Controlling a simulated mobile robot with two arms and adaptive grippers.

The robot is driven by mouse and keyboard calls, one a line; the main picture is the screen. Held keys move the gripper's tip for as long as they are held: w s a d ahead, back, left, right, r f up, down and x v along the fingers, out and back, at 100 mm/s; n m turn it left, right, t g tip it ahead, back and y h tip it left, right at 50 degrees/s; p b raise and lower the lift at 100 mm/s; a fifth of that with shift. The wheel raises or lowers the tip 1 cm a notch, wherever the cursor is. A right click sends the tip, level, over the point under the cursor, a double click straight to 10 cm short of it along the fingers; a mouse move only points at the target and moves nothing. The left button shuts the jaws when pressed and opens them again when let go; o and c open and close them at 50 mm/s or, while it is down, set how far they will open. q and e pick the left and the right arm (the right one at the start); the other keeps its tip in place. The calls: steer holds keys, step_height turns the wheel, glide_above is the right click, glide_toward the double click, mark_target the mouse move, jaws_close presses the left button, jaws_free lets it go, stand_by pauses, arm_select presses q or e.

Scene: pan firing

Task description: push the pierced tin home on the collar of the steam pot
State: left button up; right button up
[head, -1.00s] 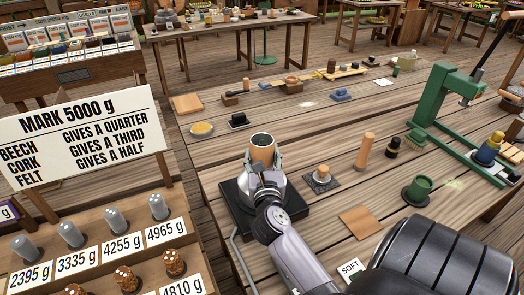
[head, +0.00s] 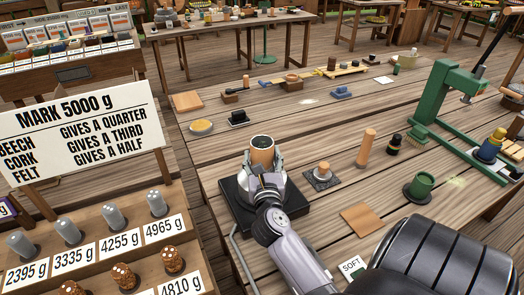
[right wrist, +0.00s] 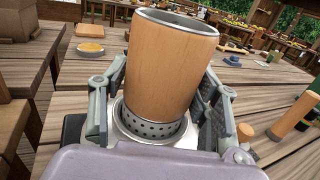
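The pierced tin (head: 262,152) stands upright over the steam pot. In the right wrist view the tin (right wrist: 168,72) shows a wood-coloured sleeve, a metal rim and a band of holes at its foot. That band sits inside or just above the metal collar of the steam pot (right wrist: 130,143); how deep is unclear. The pot is mostly hidden behind my wrist in the head view. My right gripper (head: 264,163) has its fingers on both sides of the tin and appears shut on it. My left gripper is not in view.
The pot stands on a black plate (head: 236,212) at the table's left edge. A signboard (head: 80,125) stands at left.

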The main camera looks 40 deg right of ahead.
steer(key=o, duration=0.4)
steer(key=shift+c, duration=0.2)
steer(key=shift+s+a, duration=0.15)
steer(key=v, duration=1.1)
steer(key=shift+s+a, duration=0.25)
